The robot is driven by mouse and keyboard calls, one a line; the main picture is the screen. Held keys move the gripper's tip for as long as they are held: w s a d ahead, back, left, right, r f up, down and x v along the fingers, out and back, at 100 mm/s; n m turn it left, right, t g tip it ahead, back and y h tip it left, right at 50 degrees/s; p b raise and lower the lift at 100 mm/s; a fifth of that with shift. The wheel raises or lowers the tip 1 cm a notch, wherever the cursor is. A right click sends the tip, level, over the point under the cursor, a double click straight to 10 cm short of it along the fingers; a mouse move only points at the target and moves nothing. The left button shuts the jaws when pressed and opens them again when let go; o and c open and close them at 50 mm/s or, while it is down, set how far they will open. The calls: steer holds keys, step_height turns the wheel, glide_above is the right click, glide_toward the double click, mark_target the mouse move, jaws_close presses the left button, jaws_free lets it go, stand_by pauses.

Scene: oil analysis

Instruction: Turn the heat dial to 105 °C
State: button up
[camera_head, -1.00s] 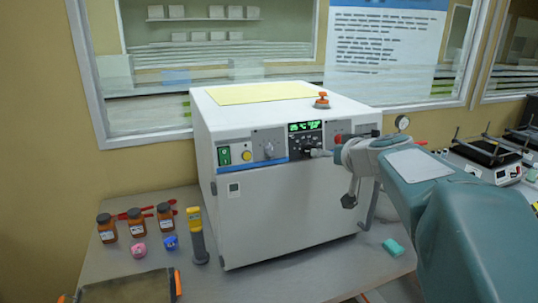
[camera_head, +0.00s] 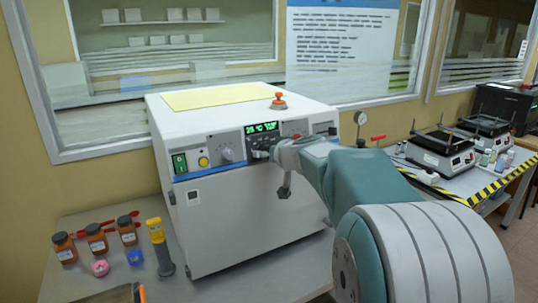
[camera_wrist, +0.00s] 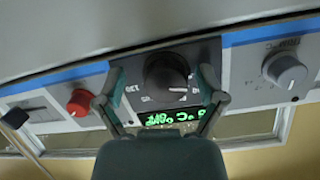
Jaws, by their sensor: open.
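The heat dial (camera_wrist: 167,77) is a black round knob on the dark panel of the white oven (camera_head: 250,200). My gripper (camera_wrist: 161,80) is open, with one finger on each side of the dial. I cannot tell whether the fingers touch it. In the head view my gripper (camera_head: 264,150) hides part of the dial.
A grey knob (camera_wrist: 285,70), also seen in the head view (camera_head: 227,153), and a red knob (camera_wrist: 80,102) flank the dial. A green switch (camera_head: 179,163) is on the oven's left. Brown bottles (camera_head: 96,238) stand left; hot plates (camera_head: 440,150) stand right.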

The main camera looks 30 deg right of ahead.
steer(key=shift+a, duration=0.1)
steer(key=c, duration=0.8)
steer(key=shift+a, duration=0.3)
steer(key=c, duration=0.3)
steer(key=shift+d, duration=0.15)
steer(key=shift+c, duration=0.2)
steer(key=m+y, duration=0.1)
steer(key=m, duration=0.7)
steer(key=m+y, duration=0.1)
steer(key=m, duration=0.1)
steer(key=shift+m+t+y, duration=0.3)
steer(key=shift+m, duration=0.1)
steer(key=m, duration=0.6)
steer(key=shift+t, duration=0.4)
steer(key=m+t, duration=0.1)
steer(key=m, duration=0.4)
steer(key=shift+m, duration=0.3)
